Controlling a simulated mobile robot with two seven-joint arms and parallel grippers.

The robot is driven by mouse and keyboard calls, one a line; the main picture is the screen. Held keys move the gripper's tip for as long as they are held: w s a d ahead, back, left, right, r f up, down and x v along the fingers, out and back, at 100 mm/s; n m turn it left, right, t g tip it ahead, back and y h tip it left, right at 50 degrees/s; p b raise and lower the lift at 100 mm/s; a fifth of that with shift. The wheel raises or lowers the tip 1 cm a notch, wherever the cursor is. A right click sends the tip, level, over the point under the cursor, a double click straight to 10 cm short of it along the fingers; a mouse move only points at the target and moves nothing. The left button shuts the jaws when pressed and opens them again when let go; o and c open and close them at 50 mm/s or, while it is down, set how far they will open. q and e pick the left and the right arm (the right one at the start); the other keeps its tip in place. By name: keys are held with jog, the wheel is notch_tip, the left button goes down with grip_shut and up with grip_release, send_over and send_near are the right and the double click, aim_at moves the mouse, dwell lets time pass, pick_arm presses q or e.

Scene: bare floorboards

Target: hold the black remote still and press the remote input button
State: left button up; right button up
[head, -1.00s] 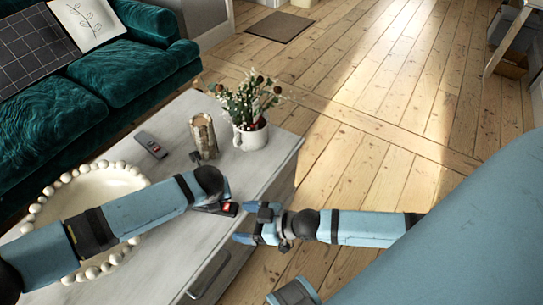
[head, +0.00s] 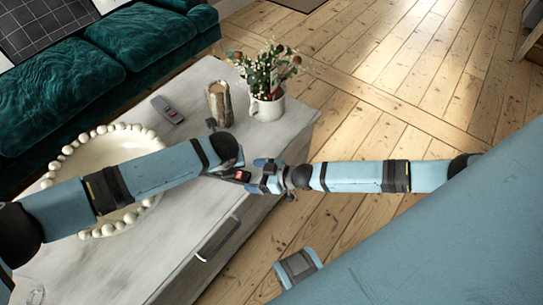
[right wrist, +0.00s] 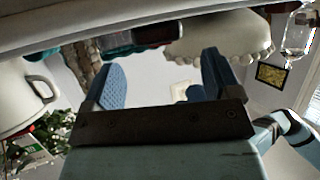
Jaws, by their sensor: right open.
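The black remote (head: 241,176), with a small red patch, shows between my two grippers over the front edge of the pale table. It also shows in the right wrist view (right wrist: 158,35), dark with a red patch, beyond the fingertips. My left gripper (head: 225,163) is at the remote's left end; its fingers are mostly hidden, so its grip is unclear. My right gripper (head: 258,175) comes from the right, close to the remote's right end. In the right wrist view its two blue fingers (right wrist: 160,66) stand apart with nothing between them.
The pale table (head: 150,255) holds a beaded white bowl (head: 95,155) under my left arm, a grey remote (head: 167,109), a wooden candle-like cylinder (head: 220,104) and a white mug with flowers (head: 266,107). A green sofa (head: 150,38) stands behind. Bare floorboards lie right.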

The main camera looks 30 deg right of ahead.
aim_at(242, 175)
jog(key=shift+x, duration=2.1)
jog(key=c, duration=1.1)
pick_arm(q)
grip_shut()
